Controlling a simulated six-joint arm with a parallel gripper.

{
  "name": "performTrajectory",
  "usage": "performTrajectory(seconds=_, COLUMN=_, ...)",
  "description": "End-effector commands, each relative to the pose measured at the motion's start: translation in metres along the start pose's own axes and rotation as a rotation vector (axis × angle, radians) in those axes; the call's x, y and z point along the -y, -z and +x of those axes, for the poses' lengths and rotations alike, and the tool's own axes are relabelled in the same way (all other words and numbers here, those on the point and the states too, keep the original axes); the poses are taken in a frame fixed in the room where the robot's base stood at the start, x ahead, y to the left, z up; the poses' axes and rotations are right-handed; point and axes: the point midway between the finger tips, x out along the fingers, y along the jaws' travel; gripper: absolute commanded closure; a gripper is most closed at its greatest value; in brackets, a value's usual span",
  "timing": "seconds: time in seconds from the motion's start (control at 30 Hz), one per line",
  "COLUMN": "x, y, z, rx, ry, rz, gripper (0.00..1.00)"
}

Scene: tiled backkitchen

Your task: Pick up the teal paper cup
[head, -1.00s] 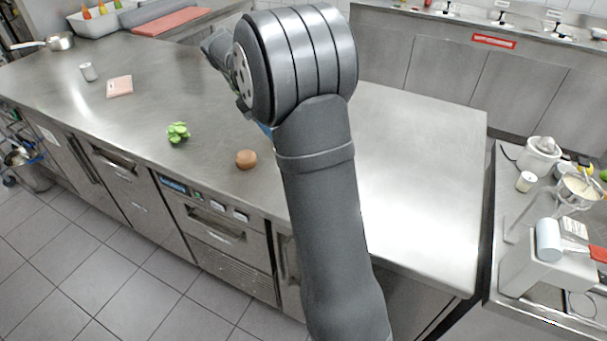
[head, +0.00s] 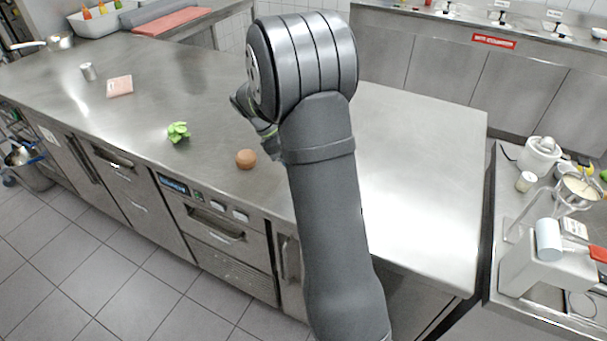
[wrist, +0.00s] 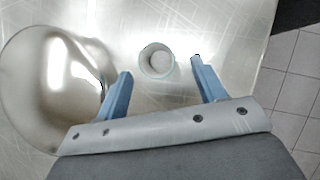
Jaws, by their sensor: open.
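The teal paper cup (wrist: 157,60) shows in the wrist view as a small round cup with a pale teal rim and a greyish inside, on the metal counter (wrist: 225,30). My gripper (wrist: 161,68) is open, with its two blue fingers apart. In the picture the cup lies between the fingertips, with a gap on each side. I cannot tell how far above the counter the fingertips are. In the head view my arm hides the cup and the fingers.
A large shiny metal bowl (wrist: 50,85) is close beside the left finger. The counter's edge and the tiled floor (wrist: 297,75) are at the right. In the head view, a brown round item (head: 245,159), a green item (head: 178,132) and a pink block (head: 119,86) lie on the counter.

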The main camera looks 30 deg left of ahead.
Motion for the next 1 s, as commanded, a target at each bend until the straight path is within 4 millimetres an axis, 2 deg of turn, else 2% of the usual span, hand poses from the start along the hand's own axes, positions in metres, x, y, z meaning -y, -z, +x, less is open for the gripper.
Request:
performTrajectory(seconds=0.1, x=-0.002, y=-0.002, z=0.02, rx=0.002, ry=0.005, rz=0.0, gripper=0.36)
performTrajectory(seconds=0.27, x=-0.002, y=-0.002, z=0.04, rx=0.001, ry=0.002, rz=0.0, gripper=0.36)
performTrajectory(seconds=0.57, x=-0.003, y=-0.001, z=0.045, rx=0.0, ry=0.0, rz=0.0, gripper=0.36)
performTrajectory(seconds=0.8, x=-0.003, y=-0.001, z=0.045, rx=-0.001, ry=0.0, rz=0.0, gripper=0.83)
performTrajectory(seconds=1.0, x=-0.003, y=-0.002, z=0.044, rx=-0.001, ry=0.0, rz=0.0, gripper=0.85)
